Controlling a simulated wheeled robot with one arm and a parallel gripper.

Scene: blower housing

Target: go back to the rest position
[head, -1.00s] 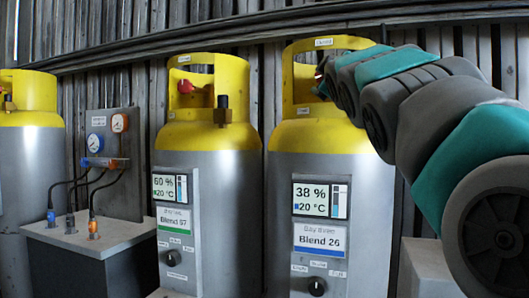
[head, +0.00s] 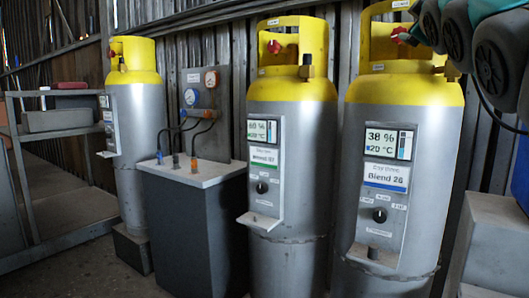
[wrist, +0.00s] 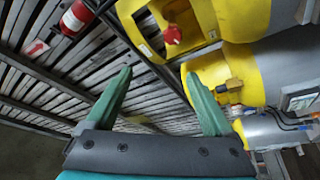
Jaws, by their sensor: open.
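My gripper (wrist: 158,76) shows in the wrist view with its two green fingers spread apart and nothing between them. The red valve knob (wrist: 172,34) of a yellow-topped cylinder lies beyond the fingertips, apart from them. In the head view only my arm's grey and teal links show at the top right; the gripper itself is not seen there. The Blend 26 cylinder (head: 405,180), with a display reading 38 % and 20 °C, stands upright just left of and below the arm.
A second cylinder (head: 290,160) reads 60 %, and another (head: 140,130) stands farther left. A grey cabinet (head: 190,220) carries gauges and hoses. Shelving (head: 60,235) is at far left. A fire extinguisher (wrist: 76,18) hangs on the wall. Floor at lower left is partly clear.

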